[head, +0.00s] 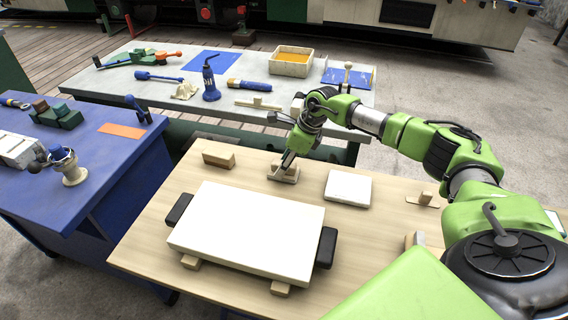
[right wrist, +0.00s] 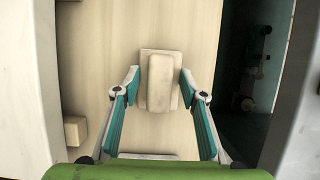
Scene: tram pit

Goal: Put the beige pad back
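A small beige pad (head: 284,173), a flat plate with a raised block on it, lies near the back edge of the light wooden table. My right gripper (head: 289,158) points down just over it. In the right wrist view, the gripper (right wrist: 160,78) is open, with one teal finger on each side of the pad's raised block (right wrist: 160,84). A gap shows on both sides, so the fingers do not appear to grip it. My left gripper is not in view.
On the wooden table (head: 145,245), a large white slab (head: 247,228) with dark end grips rests on wooden blocks. A beige block (head: 218,159), a white square piece (head: 348,188) and a small plate with a block (head: 424,199) lie around it. A grey bench (head: 130,75) with tools stands behind; a blue bench (head: 110,170) stands left.

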